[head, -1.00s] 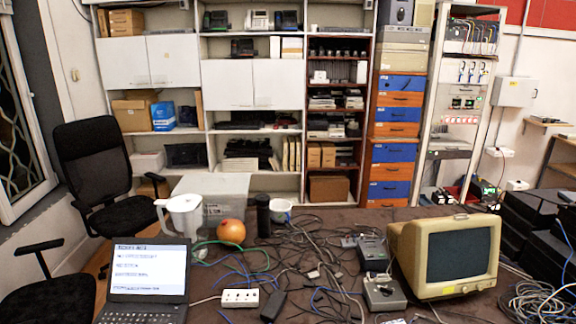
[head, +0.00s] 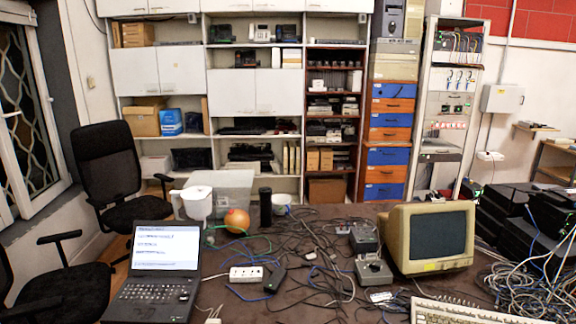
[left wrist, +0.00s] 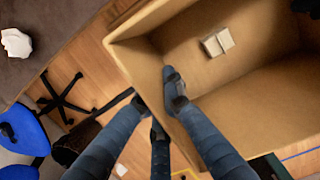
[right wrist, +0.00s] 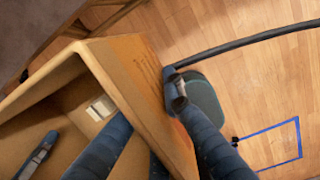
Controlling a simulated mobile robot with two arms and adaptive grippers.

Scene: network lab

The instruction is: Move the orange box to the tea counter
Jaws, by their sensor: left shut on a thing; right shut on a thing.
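The orange box, open-topped and orange-brown, fills the right of the left wrist view (left wrist: 225,80) and the left of the right wrist view (right wrist: 130,75). A small pale block (left wrist: 217,42) lies inside it. My left gripper (left wrist: 157,97) is shut on one box wall, one finger inside and one outside. My right gripper (right wrist: 150,104) is shut on the opposite wall in the same way. The box is held above the wooden floor. Neither the box nor the grippers show in the head view. I cannot identify the tea counter.
A dark table ahead holds a laptop (head: 160,265), a white jug (head: 197,203), an orange ball (head: 237,221), tangled cables and an old monitor (head: 428,238). Office chairs (head: 115,180) stand at left. Shelves line the back wall. A blue chair (left wrist: 25,130) is near the left gripper.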

